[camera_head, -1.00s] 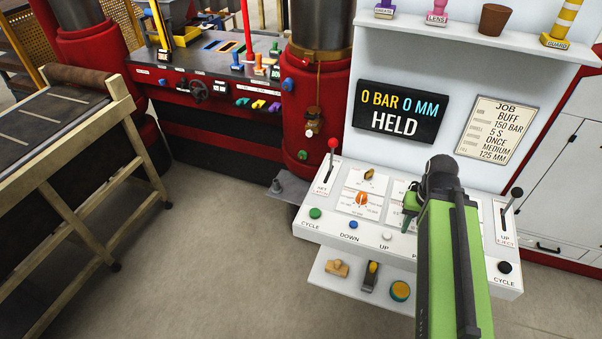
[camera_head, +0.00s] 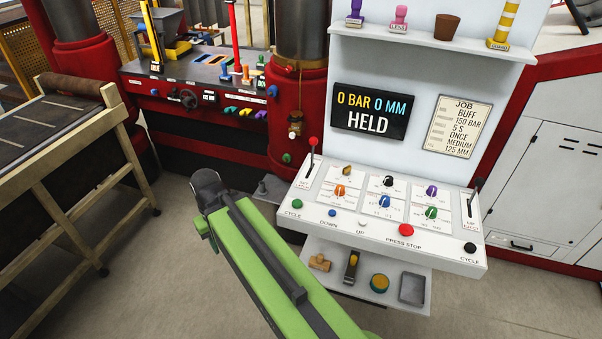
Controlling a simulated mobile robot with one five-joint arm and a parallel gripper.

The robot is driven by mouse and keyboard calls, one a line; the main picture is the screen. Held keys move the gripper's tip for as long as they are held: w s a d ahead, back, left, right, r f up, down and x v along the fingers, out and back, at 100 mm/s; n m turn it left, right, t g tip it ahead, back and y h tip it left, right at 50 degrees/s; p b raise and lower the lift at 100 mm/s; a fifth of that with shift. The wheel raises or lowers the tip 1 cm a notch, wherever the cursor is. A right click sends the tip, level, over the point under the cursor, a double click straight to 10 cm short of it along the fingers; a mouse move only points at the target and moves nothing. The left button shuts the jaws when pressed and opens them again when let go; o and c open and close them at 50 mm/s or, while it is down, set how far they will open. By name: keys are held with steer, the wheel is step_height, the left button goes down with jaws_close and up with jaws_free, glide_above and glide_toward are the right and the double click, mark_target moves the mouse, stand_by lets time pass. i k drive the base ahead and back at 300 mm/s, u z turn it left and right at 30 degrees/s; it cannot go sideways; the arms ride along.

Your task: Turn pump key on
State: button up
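I cannot read a pump key label. A small brass-coloured, key-like knob (camera_head: 346,170) sits at the upper left of the white control panel (camera_head: 447,256); I cannot tell whether it is the pump key. A brass item (camera_head: 295,123) also hangs on the red column to the left. My green arm reaches up from the bottom to a black joint, left of the panel and apart from it. My gripper's fingers do not show; the arm hides whatever lies beyond the joint.
The screen (camera_head: 373,111) reads 0 BAR, 0 MM, HELD. The panel has coloured knobs, buttons, a red-tipped lever (camera_head: 313,143) and a black-tipped lever (camera_head: 476,185). A lower shelf (camera_head: 338,290) holds several small items. A wooden table (camera_head: 108,145) stands left; floor between is clear.

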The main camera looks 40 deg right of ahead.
mark_target(345, 171)
steer(key=z, duration=0.35)
steer(key=i, duration=1)
steer(key=u, duration=0.3)
